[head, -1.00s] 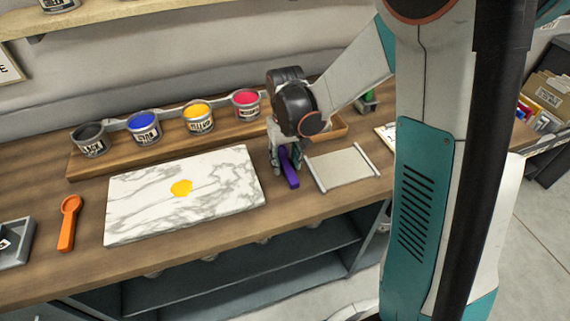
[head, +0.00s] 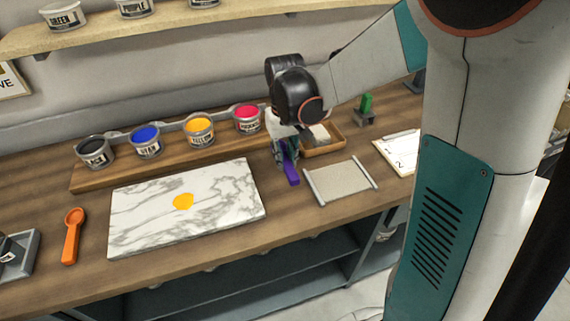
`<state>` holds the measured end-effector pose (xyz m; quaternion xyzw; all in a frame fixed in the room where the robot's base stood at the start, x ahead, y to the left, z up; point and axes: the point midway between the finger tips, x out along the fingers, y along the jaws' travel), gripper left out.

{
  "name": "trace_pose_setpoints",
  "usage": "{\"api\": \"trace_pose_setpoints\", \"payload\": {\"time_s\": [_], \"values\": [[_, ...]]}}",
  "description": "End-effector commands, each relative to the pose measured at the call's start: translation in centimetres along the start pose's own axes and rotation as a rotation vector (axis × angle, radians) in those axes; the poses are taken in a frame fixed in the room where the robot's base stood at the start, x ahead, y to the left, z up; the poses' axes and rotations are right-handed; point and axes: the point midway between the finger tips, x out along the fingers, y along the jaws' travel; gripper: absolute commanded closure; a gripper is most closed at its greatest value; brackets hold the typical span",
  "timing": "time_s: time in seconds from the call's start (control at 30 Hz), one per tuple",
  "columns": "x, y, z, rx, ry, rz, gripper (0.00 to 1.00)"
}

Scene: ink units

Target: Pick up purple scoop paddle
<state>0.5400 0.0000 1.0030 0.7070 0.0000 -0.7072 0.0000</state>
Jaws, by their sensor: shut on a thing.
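The purple scoop paddle (head: 291,175) is at the right end of the marble slab, between the slab and a flat grey panel. Its purple handle points toward the front of the table. My gripper (head: 286,156) is above and around its rear part, shut on it. The fingers and my wrist hide the far end of the paddle. I cannot tell whether the paddle touches the table.
The marble slab (head: 140,212) bears a yellow blob (head: 183,202). Ink cans (head: 200,132) stand on a wooden riser (head: 90,179) behind. The grey panel (head: 338,181) and a wooden tray (head: 337,141) are close to my gripper. An orange scoop (head: 72,236) lies at left.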

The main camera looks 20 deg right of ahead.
Motion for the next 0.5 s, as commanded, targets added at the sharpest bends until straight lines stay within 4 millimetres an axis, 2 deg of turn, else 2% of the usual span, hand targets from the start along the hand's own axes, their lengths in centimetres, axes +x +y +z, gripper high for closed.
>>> {"api": "trace_pose_setpoints", "payload": {"time_s": [0.03, 0.2, 0.4, 0.5], "values": [[-2.0, 0.0, 0.1, 0.000, 0.000, 0.000, 1.00], [-6.7, 0.0, 0.0, 0.000, 0.000, 0.000, 1.00], [-10.7, 0.0, 0.0, 0.000, 0.000, 0.000, 1.00], [-11.9, 0.0, 0.0, 0.000, 0.000, 0.000, 1.00]]}}
